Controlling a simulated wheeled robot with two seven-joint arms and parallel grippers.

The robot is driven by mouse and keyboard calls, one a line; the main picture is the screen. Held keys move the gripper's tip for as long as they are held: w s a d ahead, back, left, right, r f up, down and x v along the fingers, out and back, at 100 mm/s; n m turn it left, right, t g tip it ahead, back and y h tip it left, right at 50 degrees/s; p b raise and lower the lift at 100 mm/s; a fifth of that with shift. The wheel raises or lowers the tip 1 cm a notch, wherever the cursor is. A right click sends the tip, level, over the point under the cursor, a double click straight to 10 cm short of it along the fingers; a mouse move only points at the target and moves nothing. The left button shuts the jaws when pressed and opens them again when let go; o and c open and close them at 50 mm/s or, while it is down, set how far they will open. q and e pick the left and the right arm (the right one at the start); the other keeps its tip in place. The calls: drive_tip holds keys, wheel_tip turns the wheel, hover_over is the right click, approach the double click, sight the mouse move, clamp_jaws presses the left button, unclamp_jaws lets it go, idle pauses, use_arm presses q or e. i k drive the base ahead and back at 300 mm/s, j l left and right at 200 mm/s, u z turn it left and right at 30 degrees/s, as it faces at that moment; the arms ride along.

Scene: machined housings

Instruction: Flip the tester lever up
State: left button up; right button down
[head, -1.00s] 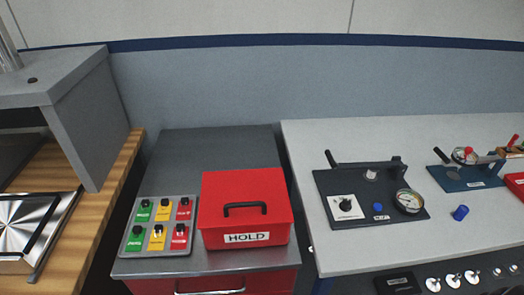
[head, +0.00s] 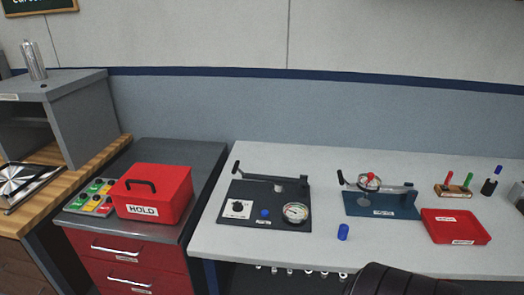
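A black fixture plate (head: 250,217) lies on the pale bench in the head view, with a knob on a white square, a blue button (head: 264,213) and a round gauge (head: 295,212). A dark lever (head: 257,178) runs along its back edge, its black handle sticking up at the left end. A blue fixture plate (head: 378,207) stands to its right, with a similar lever bar (head: 380,187) and a red-topped round part. The labels are too small to read, so I cannot tell which one is the tester. Neither gripper is in view.
A red HOLD box (head: 152,193) and a button panel (head: 90,198) sit on the cabinet at left. A small blue cylinder (head: 343,232), a red tray (head: 455,226) and a wooden holder (head: 453,190) are on the bench (head: 300,250). A dark rounded shape (head: 405,280) covers its front edge.

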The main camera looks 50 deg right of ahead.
sight(277, 180)
drive_tip(key=k+l, duration=0.15)
drive_tip(key=k, duration=0.3)
drive_tip(key=k+l, duration=0.1)
drive_tip(key=k, duration=0.3)
